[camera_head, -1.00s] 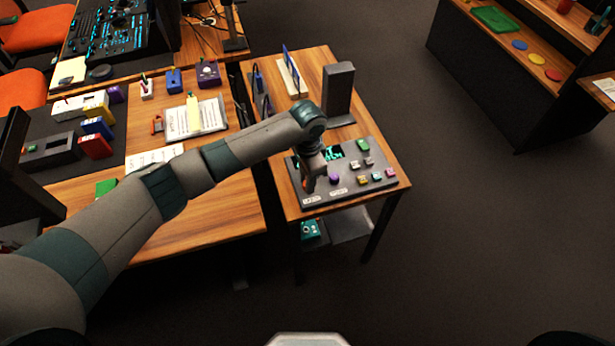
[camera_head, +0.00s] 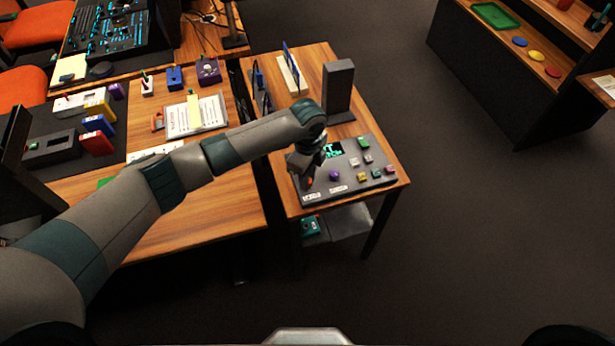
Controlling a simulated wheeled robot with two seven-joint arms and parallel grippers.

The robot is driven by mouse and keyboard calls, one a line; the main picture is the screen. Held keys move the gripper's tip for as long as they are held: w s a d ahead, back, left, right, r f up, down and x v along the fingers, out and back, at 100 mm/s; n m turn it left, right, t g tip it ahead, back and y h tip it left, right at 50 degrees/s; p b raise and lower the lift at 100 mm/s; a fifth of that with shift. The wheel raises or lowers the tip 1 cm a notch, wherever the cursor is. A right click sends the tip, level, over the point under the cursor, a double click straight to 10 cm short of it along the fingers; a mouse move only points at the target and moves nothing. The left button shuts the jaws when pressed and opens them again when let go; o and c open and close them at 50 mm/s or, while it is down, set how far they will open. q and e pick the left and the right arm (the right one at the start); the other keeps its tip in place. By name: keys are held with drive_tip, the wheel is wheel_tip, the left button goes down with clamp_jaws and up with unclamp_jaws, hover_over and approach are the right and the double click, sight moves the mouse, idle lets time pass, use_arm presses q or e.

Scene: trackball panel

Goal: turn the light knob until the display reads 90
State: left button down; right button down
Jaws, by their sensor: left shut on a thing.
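The grey trackball panel (camera_head: 345,182) lies on the small wooden table, with a purple ball (camera_head: 335,176) and several coloured buttons on it. Its dark display (camera_head: 331,150) shows teal characters, partly covered by my arm and too small to read. My left gripper (camera_head: 308,184) points down at the panel's left part, left of the purple ball. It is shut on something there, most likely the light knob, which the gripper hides. A bit of orange shows at the fingertips. My right gripper is not in view.
A dark upright block (camera_head: 338,88) stands behind the panel. A green button (camera_head: 363,143) and smaller buttons lie to the right of the gripper. The larger wooden desk (camera_head: 215,210) on the left holds papers and coloured boxes. Open floor lies to the right.

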use_arm(q)
drive_tip(key=shift+m, duration=1.2)
drive_tip(key=c, duration=1.5)
unclamp_jaws()
drive_tip(key=shift+c, duration=0.2)
drive_tip(key=shift+r, duration=0.1)
wheel_tip(320, 180, up, 17)
drive_tip(key=b, duration=0.4)
drive_tip(key=shift+r, duration=0.15)
